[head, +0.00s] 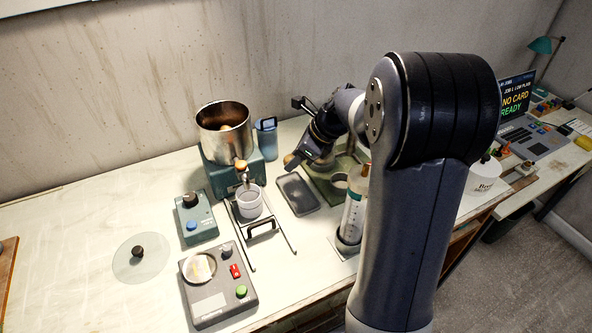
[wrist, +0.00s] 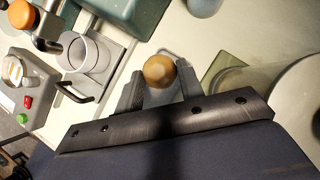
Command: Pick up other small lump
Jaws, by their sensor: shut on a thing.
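A small round brown lump (wrist: 159,70) sits between the two fingers of my gripper (wrist: 160,82) in the wrist view. My gripper is shut on it. In the head view the lump (head: 290,160) shows at the tip of my gripper (head: 296,158), beyond the far end of a shallow grey tray (head: 298,196). My arm hides part of the bench to the right. Whether the lump still touches anything below is hard to tell.
A white cup (head: 249,203) sits on a wire stand. A clear cylinder (head: 352,216) stands near my arm. The bench's left is mostly clear.

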